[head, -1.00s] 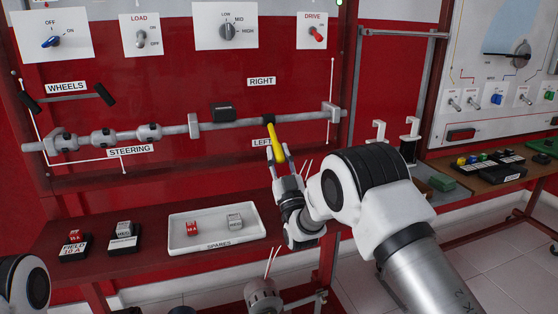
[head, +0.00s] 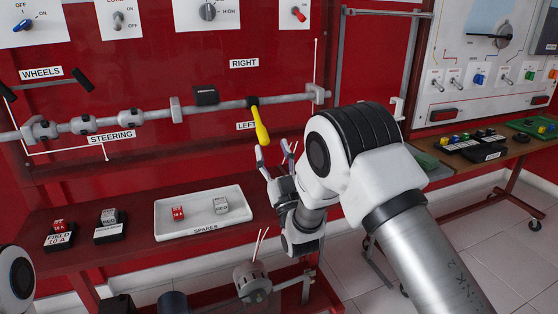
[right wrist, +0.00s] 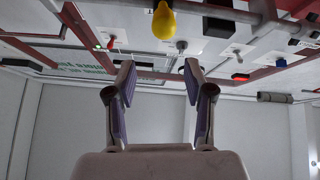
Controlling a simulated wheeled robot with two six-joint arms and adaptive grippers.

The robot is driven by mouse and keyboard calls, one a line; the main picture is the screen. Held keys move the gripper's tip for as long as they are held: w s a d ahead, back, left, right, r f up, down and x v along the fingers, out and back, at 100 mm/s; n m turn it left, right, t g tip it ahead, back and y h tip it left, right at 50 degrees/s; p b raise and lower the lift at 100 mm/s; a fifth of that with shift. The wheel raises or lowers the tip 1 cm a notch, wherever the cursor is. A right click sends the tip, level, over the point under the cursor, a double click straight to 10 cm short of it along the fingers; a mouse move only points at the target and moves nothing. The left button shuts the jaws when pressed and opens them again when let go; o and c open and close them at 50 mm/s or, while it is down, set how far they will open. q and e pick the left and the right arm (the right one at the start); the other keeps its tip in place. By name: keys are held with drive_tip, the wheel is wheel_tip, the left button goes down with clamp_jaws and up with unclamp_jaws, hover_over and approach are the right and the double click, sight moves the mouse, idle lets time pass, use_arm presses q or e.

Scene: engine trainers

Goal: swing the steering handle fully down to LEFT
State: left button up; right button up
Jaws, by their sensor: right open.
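The steering handle (head: 260,125) is a yellow lever on the grey horizontal steering shaft (head: 150,113). It hangs downward from its black hub, tilted slightly right, with its tip beside and a little below the LEFT label (head: 246,126). My right gripper (head: 275,152) is open and empty, just below and right of the handle's tip, apart from it. In the right wrist view the handle's rounded yellow end (right wrist: 164,22) shows beyond the open fingers (right wrist: 160,76), with nothing between them. My left gripper is out of view; only part of my left arm shows.
The RIGHT label (head: 244,63) is above the shaft. A shaft bracket (head: 318,95) stands right of the handle. Below are a white spares tray (head: 165,222) and fuse blocks (head: 110,224) on a red shelf. A second trainer bench (head: 480,165) stands at the right.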

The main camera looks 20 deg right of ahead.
drive_tip(key=s, duration=0.5)
drive_tip(key=shift+s, duration=0.25)
drive_tip(key=s+d+f+g+h, duration=0.1)
drive_tip(key=s+f+g, duration=0.15)
drive_tip(key=f, duration=0.65)
drive_tip(key=s+d+f+m+g, duration=0.15)
drive_tip(key=f+g, duration=0.25)
drive_tip(key=f, duration=0.5)
drive_tip(key=s+d+f+g+h, duration=0.1)
drive_tip(key=s+d+f+g, duration=0.15)
drive_tip(key=f, duration=0.65)
drive_tip(key=s+f+g, duration=0.6)
drive_tip(key=s+f, duration=0.4)
drive_tip(key=f, duration=0.1)
drive_tip(key=s+f+g+y, duration=0.1)
drive_tip(key=s+f+g, duration=0.3)
drive_tip(key=s, duration=0.7)
drive_tip(key=s+f+g, duration=0.3)
drive_tip(key=s+g, duration=0.3)
drive_tip(key=s, duration=0.5)
wheel_tip(320, 180, up, 18)
drive_tip(key=p, duration=1.8)
drive_tip(key=shift+w+a+r+m, duration=0.2)
drive_tip(key=shift+a+r+m, duration=0.05)
drive_tip(key=shift+a+m, duration=0.2)
